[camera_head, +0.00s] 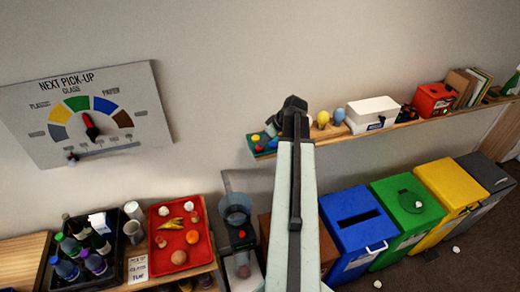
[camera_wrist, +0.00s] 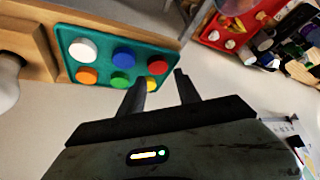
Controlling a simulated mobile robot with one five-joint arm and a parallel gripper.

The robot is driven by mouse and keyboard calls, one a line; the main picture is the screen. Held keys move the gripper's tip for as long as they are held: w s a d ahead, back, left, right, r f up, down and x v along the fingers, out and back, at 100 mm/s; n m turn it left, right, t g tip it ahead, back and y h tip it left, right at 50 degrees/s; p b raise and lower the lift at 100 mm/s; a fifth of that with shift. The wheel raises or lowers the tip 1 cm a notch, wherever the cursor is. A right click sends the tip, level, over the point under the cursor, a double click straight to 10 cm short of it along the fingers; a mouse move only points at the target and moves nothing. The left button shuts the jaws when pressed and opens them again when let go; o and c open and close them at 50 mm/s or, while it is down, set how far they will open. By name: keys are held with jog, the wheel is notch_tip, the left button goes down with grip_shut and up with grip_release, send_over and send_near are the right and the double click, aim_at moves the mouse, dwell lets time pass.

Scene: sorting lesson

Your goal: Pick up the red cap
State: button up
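The red cap (camera_wrist: 158,68) sits on a teal board (camera_wrist: 65,40) in the wrist view, near the board's right end and partly hidden. In the head view the red cap (camera_head: 257,148) is small on the left end of the teal board (camera_head: 268,153). My gripper (camera_wrist: 160,76) is open, with nothing between its fingers. In the head view my gripper (camera_head: 293,103) is above the shelf.
White (camera_wrist: 83,49), blue (camera_wrist: 123,56), orange (camera_wrist: 87,75) and green (camera_wrist: 120,80) caps share the board. The wooden shelf (camera_head: 405,127) carries bulbs, a white box (camera_head: 372,110) and a red box (camera_head: 434,98). Several coloured bins stand below. A red tray (camera_head: 163,250) is lower left.

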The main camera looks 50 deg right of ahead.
jog(key=b+x, duration=0.2)
jog(key=x, duration=0.1)
jog(key=b+x, duration=0.2)
jog(key=x, duration=0.1)
jog(key=shift+s+d, duration=0.15)
jog(key=shift+d, duration=0.1)
jog(key=shift+s+r, duration=0.1)
jog(key=shift+r, duration=0.1)
grip_shut()
